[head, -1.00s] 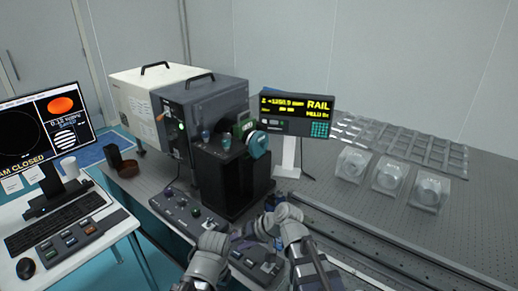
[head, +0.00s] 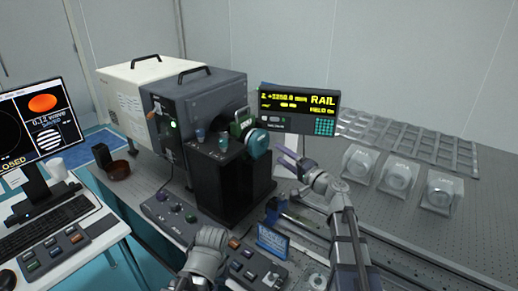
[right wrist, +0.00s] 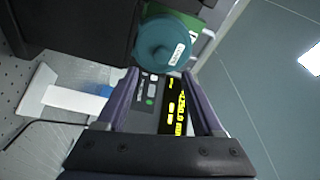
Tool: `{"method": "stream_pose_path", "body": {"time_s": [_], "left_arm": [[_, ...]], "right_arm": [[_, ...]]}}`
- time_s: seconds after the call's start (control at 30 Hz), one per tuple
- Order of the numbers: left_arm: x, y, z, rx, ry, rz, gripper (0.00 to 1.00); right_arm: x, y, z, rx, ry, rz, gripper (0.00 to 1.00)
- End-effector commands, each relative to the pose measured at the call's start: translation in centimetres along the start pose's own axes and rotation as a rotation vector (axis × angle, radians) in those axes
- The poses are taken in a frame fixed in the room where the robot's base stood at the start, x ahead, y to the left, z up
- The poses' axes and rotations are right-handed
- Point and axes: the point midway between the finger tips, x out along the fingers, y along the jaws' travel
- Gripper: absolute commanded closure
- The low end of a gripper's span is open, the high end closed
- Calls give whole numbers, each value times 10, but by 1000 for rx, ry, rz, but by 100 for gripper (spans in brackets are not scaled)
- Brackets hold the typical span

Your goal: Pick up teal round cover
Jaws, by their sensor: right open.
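The teal round cover (head: 257,143) sits on the front of the black mount (head: 228,185), facing right in the head view. It also shows in the right wrist view (right wrist: 164,44), with a small white label on its face. My right gripper (head: 283,156) is open and just to the right of the cover, apart from it in the head view. In the right wrist view the two fingers (right wrist: 160,82) point toward the cover, with nothing between them but background. My left arm shows at the bottom of the head view; its gripper tips cannot be made out.
The RAIL display (head: 298,109) stands behind my right gripper. Several clear boxes (head: 398,176) sit at right on the perforated table. Control boxes (head: 178,214) lie in front of the mount. A grey instrument housing (head: 205,100) stands to the left.

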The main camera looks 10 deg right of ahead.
Motion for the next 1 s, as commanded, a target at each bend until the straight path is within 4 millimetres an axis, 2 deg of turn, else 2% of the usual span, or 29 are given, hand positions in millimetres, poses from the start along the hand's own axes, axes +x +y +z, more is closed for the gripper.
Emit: {"method": "stream_pose_path", "body": {"time_s": [0.03, 0.33, 0.63, 0.87, 1.0], "left_arm": [[-1, 0, 0, 0, 0, 0, 100], [-1, 0, 0, 0, 0, 0, 100], [-4, 0, 0, 0, 0, 0, 100], [-4, 0, 0, 0, 0, 0, 100], [-4, 0, 0, 0, 0, 0, 100]], "right_arm": [[7, 0, 0, 0, -2, -1, 31], [19, -1, 3, 0, -3, 0, 31], [60, -2, 7, -1, -2, 0, 31], [61, -2, 8, -1, -2, 0, 31], [61, -2, 8, 0, -2, 0, 45]]}}
